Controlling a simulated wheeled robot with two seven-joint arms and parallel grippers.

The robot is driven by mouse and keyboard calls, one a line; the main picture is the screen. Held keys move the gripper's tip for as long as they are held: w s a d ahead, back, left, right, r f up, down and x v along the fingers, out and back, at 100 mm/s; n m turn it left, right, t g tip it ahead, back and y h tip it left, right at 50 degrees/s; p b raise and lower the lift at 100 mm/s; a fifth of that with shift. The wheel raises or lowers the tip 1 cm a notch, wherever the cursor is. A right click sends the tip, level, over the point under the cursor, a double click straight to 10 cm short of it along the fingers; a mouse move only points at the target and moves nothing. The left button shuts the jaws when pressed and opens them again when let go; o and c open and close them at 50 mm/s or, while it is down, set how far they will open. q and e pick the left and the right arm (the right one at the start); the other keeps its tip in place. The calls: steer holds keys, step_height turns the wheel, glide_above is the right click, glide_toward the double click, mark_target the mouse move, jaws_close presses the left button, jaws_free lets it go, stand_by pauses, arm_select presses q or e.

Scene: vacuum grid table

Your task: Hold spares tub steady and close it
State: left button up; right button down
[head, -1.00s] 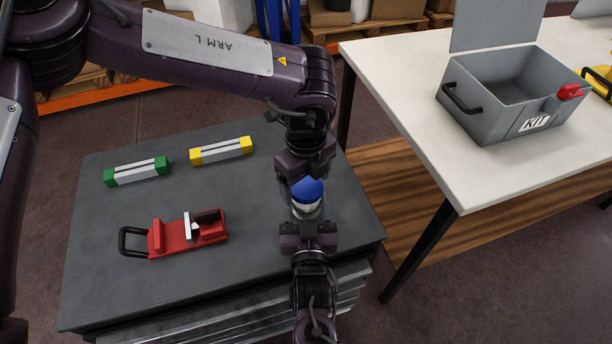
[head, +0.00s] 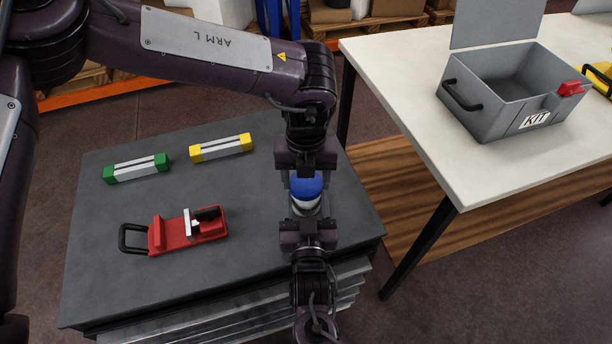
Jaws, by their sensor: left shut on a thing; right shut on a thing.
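The spares tub (head: 307,206) is a small pale round tub standing near the right edge of the dark grey table. A blue lid (head: 307,186) sits on top of it. My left gripper (head: 306,172) comes down from above and is shut on the blue lid, hiding its far side. My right gripper (head: 308,225) reaches in from the near side and is shut on the tub's lower body, hiding part of it. Whether the lid is fully seated cannot be told.
On the dark table (head: 110,225) are a red tool with a black handle (head: 175,233), a green-ended bar (head: 137,168) and a yellow-ended bar (head: 221,147). A white table (head: 420,110) at right bears an open grey KIT box (head: 490,105) with a red latch.

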arm_select(q)
steer(key=o, duration=1.1)
steer(key=shift+r, duration=2.3)
steer(key=shift+c, duration=0.4)
steer(key=n, duration=0.1)
steer(key=r+n, duration=0.1)
steer(key=shift+d+n, duration=0.3)
steer(key=shift+d, duration=0.05)
steer(key=shift+r+n, duration=0.35)
steer(key=shift+n, duration=0.55)
steer(key=r+n, duration=0.1)
steer(key=n, duration=0.2)
steer(key=shift+a+r+n, duration=0.35)
steer(key=shift+r+n, duration=0.05)
